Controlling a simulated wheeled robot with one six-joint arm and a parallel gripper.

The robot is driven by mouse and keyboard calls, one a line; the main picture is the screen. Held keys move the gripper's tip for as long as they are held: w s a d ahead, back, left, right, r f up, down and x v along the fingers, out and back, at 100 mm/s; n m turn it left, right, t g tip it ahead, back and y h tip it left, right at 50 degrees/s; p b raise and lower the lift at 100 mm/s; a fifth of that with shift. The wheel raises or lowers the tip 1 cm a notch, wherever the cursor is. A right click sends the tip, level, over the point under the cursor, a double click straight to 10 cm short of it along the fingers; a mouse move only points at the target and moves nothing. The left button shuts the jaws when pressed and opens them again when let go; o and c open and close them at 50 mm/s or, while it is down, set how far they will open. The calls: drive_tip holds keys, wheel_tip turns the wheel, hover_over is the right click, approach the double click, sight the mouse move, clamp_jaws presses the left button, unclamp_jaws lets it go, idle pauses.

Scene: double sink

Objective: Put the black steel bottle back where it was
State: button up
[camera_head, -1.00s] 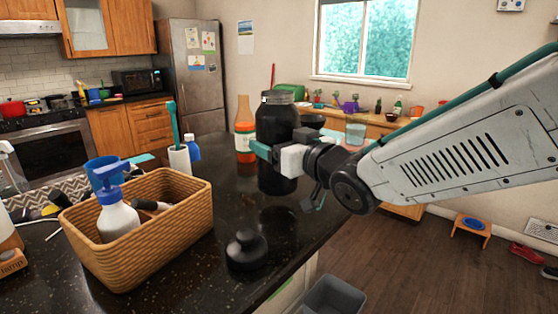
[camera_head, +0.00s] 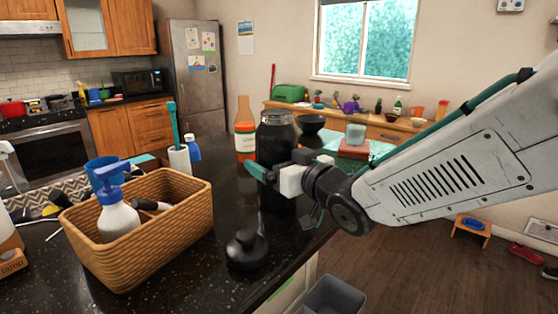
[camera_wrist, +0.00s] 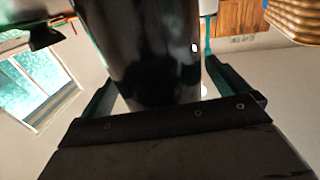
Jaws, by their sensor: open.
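The black steel bottle (camera_head: 275,138) stands upright on the dark counter, as far as I can tell; its base is partly hidden by my gripper. Its top has no cap on it. My gripper (camera_head: 265,174) is at the bottle's lower body, reaching in from the right. In the wrist view the bottle (camera_wrist: 150,55) fills the space between the two teal fingers of my gripper (camera_wrist: 155,85). The fingers are open, one on each side of it, and whether either touches it is hard to tell.
A wicker basket (camera_head: 150,235) with a spray bottle (camera_head: 117,215) stands at the left front. A round black lid-like object (camera_head: 246,250) lies near the counter's front edge. An orange sauce bottle (camera_head: 245,135) stands just left of the black bottle, and a dark bowl (camera_head: 311,124) behind right.

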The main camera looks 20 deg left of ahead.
drive_tip(key=v, duration=1.2)
drive_tip(key=shift+r, duration=0.15)
drive_tip(key=shift+w+d, duration=0.1)
drive_tip(key=d+f+m+h, duration=0.2)
drive_tip(key=d+m+h, duration=0.3)
drive_tip(key=d, duration=0.7)
drive_tip(key=d+f+m+h, duration=0.25)
drive_tip(key=d+h, duration=0.55)
drive_tip(key=d, duration=0.5)
drive_tip(key=s+d+f+m+g+h, duration=0.1)
drive_tip(key=s+d+g, duration=0.3)
drive_tip(key=s, duration=0.5)
drive_tip(key=s+d+f+m+g+h, duration=0.1)
drive_tip(key=s+d+g, duration=0.3)
drive_tip(key=s, duration=0.6)
drive_tip(key=shift+s+d+f+m+g, duration=0.3)
drive_tip(key=shift+d+f+m+g, duration=0.1)
drive_tip(key=shift+d+f+m, duration=0.4)
drive_tip(key=shift+d+r, duration=0.1)
